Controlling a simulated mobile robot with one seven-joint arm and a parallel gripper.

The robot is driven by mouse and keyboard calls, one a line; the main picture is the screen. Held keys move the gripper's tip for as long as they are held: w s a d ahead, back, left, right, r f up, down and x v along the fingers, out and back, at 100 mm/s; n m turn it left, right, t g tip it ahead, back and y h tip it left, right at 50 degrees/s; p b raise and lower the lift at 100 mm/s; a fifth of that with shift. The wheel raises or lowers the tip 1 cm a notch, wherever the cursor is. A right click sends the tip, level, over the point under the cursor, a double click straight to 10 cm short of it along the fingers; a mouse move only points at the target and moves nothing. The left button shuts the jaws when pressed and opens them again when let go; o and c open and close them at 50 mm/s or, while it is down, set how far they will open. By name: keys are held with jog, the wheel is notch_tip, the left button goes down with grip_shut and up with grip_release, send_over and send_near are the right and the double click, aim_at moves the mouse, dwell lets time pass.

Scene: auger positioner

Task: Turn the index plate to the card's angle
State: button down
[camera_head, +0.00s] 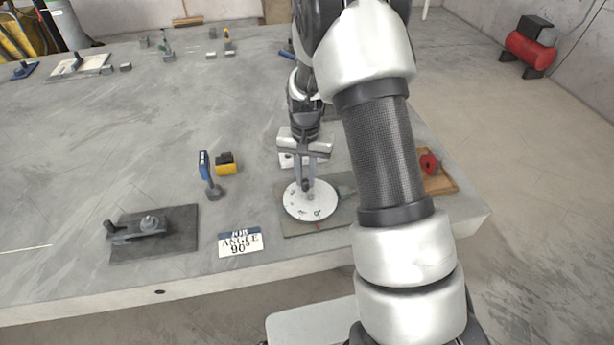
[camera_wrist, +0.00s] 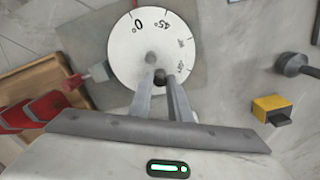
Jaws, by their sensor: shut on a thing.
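The index plate (camera_head: 297,206) is a white disc with angle marks, set on a grey base plate (camera_head: 341,215). In the wrist view the disc (camera_wrist: 122,50) shows "0°" and "45°" near its top edge, with smaller marks down the right. The white card (camera_head: 240,243) reads "ANGLE 90°". My gripper (camera_head: 306,184) is over the disc, pointing down. In the wrist view its fingertips (camera_wrist: 160,80) are closed on a small dark knob (camera_wrist: 160,73) on the disc.
A dark plate with a clamp (camera_head: 180,238) lies left of the card. A blue-handled tool (camera_head: 207,172) and a yellow block (camera_head: 226,164) stand behind the card. A wooden tray (camera_head: 441,184) with a red item is on the right, near the table edge.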

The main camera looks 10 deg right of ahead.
aim_at(298, 201)
jog(key=n, duration=0.2)
jog(key=a+n, duration=0.1)
jog(key=n, duration=0.1)
jog(key=shift+s+a+n, duration=0.15)
jog(key=shift+s+n, duration=0.05)
jog(key=shift+n, duration=0.1)
jog(key=n, duration=0.3)
jog(key=shift+s+a+n+b, duration=0.3)
jog(key=shift+s+a, duration=0.05)
jog(key=shift+a, duration=0.05)
jog(key=n, duration=0.2)
jog(key=s+n, duration=0.1)
jog(key=shift+a+n, duration=0.3)
jog(key=shift+s+a+n+p, duration=0.1)
jog(key=shift+s+n+p, duration=0.2)
jog(key=shift+n, duration=0.75)
jog(key=shift+s+a+n+p, duration=0.1)
jog(key=shift+s+n+p, duration=0.2)
jog(key=shift+n, duration=0.75)
jog(key=c, duration=1.6)
grip_release()
jog(key=shift+c, duration=0.2)
